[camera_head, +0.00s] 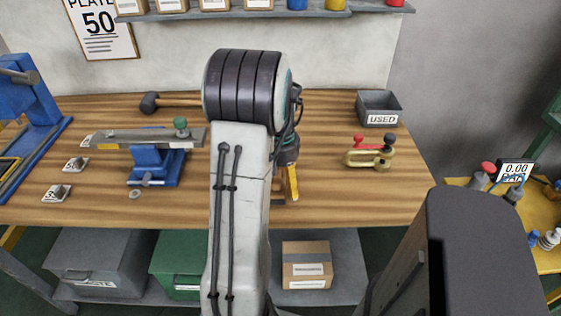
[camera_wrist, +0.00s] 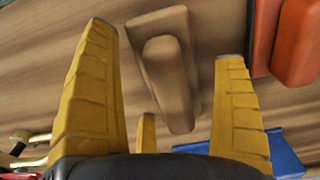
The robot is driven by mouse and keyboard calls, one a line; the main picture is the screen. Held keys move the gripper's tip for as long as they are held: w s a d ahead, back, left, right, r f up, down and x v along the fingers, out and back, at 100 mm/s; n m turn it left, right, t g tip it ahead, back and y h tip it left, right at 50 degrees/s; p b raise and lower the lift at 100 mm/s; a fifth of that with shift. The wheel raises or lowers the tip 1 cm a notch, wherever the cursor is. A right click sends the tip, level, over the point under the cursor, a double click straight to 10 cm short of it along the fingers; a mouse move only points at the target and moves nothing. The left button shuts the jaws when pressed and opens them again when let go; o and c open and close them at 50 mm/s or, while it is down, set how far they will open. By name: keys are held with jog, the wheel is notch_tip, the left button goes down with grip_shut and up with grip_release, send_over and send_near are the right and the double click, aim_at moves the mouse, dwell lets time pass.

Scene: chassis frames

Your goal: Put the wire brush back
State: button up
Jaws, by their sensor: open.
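My gripper (camera_wrist: 165,42) is open, with its yellow fingers spread wide in the wrist view. Between and beyond the fingers lies a brown wooden block-like thing (camera_wrist: 168,75) with a raised, rounded part. It may be the wire brush, but no bristles show, so I cannot tell for sure. Nothing is visibly held. In the head view, my gripper (camera_head: 291,182) is mostly behind my arm, with one yellow finger showing low over the bench (camera_head: 340,205).
An orange-red object (camera_wrist: 294,42) lies close beside the brown thing. A blue vise (camera_head: 155,165) with a metal bar stands left, a brass clamp (camera_head: 370,153) right. A grey bin marked USED (camera_head: 379,108) and a mallet (camera_head: 150,102) are farther back. Bench between clamp and bin is clear.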

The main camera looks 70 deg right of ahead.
notch_tip(320, 180, up, 12)
jog(key=shift+f+p, duration=0.15)
jog(key=shift+p, duration=0.65)
jog(key=w+a+r+n+t+h, duration=0.1)
jog(key=w+a+n, duration=0.3)
jog(key=w+a, duration=0.5)
jog(key=w+a+r+n, duration=0.2)
jog(key=w+a+n, duration=0.1)
jog(key=w+a, duration=0.55)
jog(key=s+a+f+n+t, duration=0.1)
jog(key=s+a+n, duration=0.1)
jog(key=a, duration=0.8)
jog(key=s+a+f+n+t+y, duration=0.1)
jog(key=a+n, duration=0.4)
jog(key=a, duration=0.5)
jog(key=shift+s+a+f, duration=0.35)
jog(key=shift+s+f, duration=0.3)
jog(key=shift+s, duration=0.5)
notch_tip(320, 180, up, 4)
jog(key=p, duration=0.3)
jog(key=shift+r+p, duration=0.1)
jog(key=shift+p, duration=0.3)
